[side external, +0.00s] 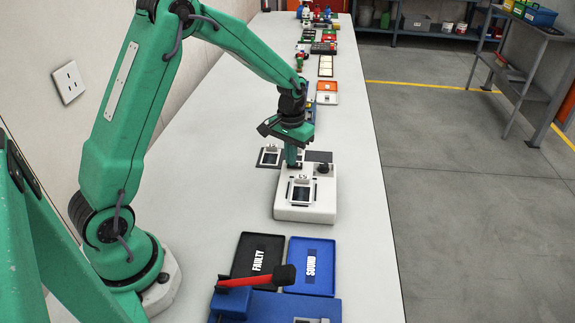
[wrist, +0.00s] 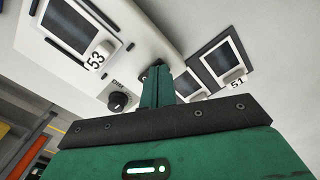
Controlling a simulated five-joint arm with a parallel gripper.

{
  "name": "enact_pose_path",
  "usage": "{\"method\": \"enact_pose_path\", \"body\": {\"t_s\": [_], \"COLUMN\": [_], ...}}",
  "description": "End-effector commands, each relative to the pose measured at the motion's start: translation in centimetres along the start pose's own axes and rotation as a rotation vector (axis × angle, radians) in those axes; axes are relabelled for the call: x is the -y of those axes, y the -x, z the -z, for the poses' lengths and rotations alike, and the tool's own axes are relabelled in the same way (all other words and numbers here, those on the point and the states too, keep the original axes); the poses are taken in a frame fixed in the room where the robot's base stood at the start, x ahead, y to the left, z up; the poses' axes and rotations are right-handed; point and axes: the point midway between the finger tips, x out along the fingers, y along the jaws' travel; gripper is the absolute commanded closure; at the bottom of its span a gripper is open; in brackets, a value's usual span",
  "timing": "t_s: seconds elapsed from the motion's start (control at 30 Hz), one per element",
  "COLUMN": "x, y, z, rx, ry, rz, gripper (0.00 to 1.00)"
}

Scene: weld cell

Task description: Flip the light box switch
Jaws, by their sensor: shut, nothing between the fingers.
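The light box (side external: 287,207) is a white block on the bench in the side view, and its white face (wrist: 150,45) fills the upper middle of the wrist view. A framed dark plate tagged 53 (wrist: 68,25) lies on it, with a black knob (wrist: 118,101) marked DIM nearby. My gripper (side external: 291,166) points down at the box's far edge, its fingers together and empty. In the wrist view its fingertips (wrist: 158,70) are beside a small dark part on the box (wrist: 147,73), perhaps the switch. The fingers partly hide it, so I cannot tell contact or its position.
A framed plate tagged 51 (wrist: 222,60) lies close beside the box. A black FAULTY tray (side external: 244,258) and a blue SOUND tray (side external: 324,275) lie nearer the camera. A blue fixture with a red-handled lever (side external: 258,281) stands in front. More trays and parts line the far bench.

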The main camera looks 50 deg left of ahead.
Motion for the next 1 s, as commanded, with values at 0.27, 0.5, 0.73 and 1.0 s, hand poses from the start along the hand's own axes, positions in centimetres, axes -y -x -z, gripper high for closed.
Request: {"method": "enact_pose_path", "body": {"t_s": [0.27,0.5,0.73,1.0], "x": [0.0,0.0,0.0,0.0], "y": [1.2,2.6,3.9,5.4], "z": [0.0,0.0,0.1,0.0], "rx": [-0.001,-0.001,-0.001,-0.001], "ry": [0.0,0.0,0.0,0.0], "rz": [0.0,0.0,0.0,0.0], "gripper": [1.0,1.0,1.0,1.0]}}
